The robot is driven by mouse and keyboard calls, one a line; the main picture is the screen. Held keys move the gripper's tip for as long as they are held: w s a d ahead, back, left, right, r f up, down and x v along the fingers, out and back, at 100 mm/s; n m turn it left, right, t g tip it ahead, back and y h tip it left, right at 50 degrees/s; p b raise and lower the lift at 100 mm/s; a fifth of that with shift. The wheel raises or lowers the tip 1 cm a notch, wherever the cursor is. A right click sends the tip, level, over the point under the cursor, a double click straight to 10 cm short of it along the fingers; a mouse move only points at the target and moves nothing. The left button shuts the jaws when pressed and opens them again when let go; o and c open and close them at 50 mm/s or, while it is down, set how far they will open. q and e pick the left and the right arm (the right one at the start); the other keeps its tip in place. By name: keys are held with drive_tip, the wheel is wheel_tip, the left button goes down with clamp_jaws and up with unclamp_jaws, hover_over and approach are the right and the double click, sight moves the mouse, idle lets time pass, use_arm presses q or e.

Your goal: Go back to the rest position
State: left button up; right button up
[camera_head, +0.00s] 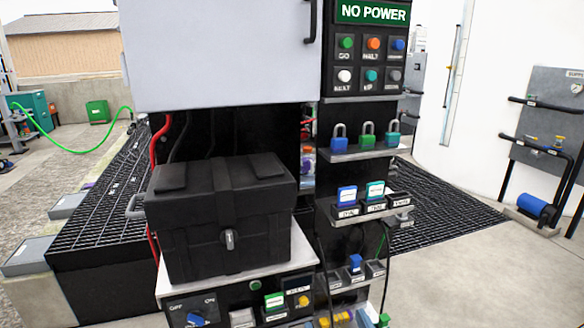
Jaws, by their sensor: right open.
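Neither of my grippers can be made out in the head view. No finger or arm link stands out against the panel, the shelves or the floor. A black lidded case (222,225) with a front latch sits shut on a light shelf (285,262) in front of me. Nothing is seen holding it.
A grey cabinet (220,55) hangs above the case. To its right are a button panel (370,62) under a "NO POWER" sign (372,13), a padlock shelf (362,152) and small labelled bins (362,210). Dark grating (440,205) and bare floor (470,275) lie to the right.

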drive_tip(key=s+d+f+m+g+h, duration=0.3)
drive_tip(key=s+d+f+g+h, duration=0.2)
drive_tip(key=s+d+f+g, duration=1)
drive_tip(key=s+d, duration=0.1)
drive_tip(key=s, duration=0.5)
drive_tip(key=s+d+f+g, duration=0.3)
drive_tip(key=s+d, duration=0.1)
drive_tip(key=s, duration=0.6)
use_arm(q)
wheel_tip(320, 180, down, 7)
drive_tip(key=m+b, duration=0.2)
drive_tip(key=b, duration=0.8)
use_arm(e)
drive_tip(key=w+a+f+n+t+y, duration=0.1)
drive_tip(key=w+f+n+t+y, duration=0.15)
drive_tip(key=w+f+t, duration=0.8)
use_arm(q)
wheel_tip(320, 180, up, 11)
drive_tip(key=n+p, duration=0.2)
drive_tip(key=p, duration=1.3)
drive_tip(key=shift+w+a+t, duration=0.2)
drive_tip(key=shift+w+t, duration=0.1)
use_arm(e)
wheel_tip(320, 180, up, 9)
drive_tip(key=m+h, duration=0.1)
drive_tip(key=shift+w+d+g, duration=0.2)
drive_tip(key=shift+d+g, duration=0.15)
drive_tip(key=shift+d, duration=0.05)
